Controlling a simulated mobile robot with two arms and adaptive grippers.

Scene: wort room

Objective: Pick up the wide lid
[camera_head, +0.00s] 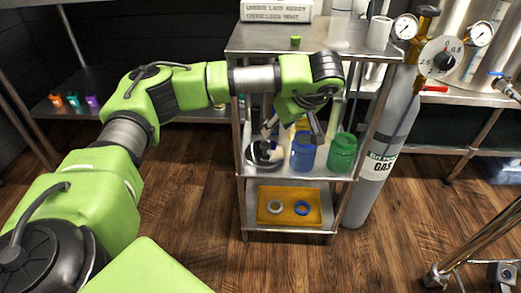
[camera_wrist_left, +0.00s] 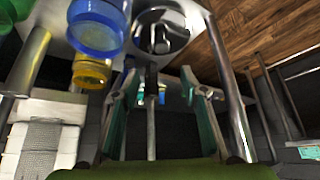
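I cannot tell for certain which thing is the wide lid. A round shiny metal piece with a dark centre (camera_head: 263,154) lies on the cart's middle shelf, left of the blue jar (camera_head: 303,155); it also shows in the left wrist view (camera_wrist_left: 160,38). A pale ring (camera_head: 275,207) and a blue ring (camera_head: 302,208) lie on an orange tray (camera_head: 289,218) on the bottom shelf. My left gripper (camera_head: 292,130) is over the middle shelf, near the blue jar. Its fingers (camera_wrist_left: 162,98) are apart, with nothing visibly held. My right gripper is out of view.
A green jar (camera_head: 342,153) stands right of the blue jar; a yellow jar (camera_wrist_left: 91,70) shows in the left wrist view. Shelf posts and the top shelf (camera_head: 320,40) closely surround my left gripper. A gas cylinder (camera_head: 375,160) stands at right. The front floor (camera_head: 270,265) is clear.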

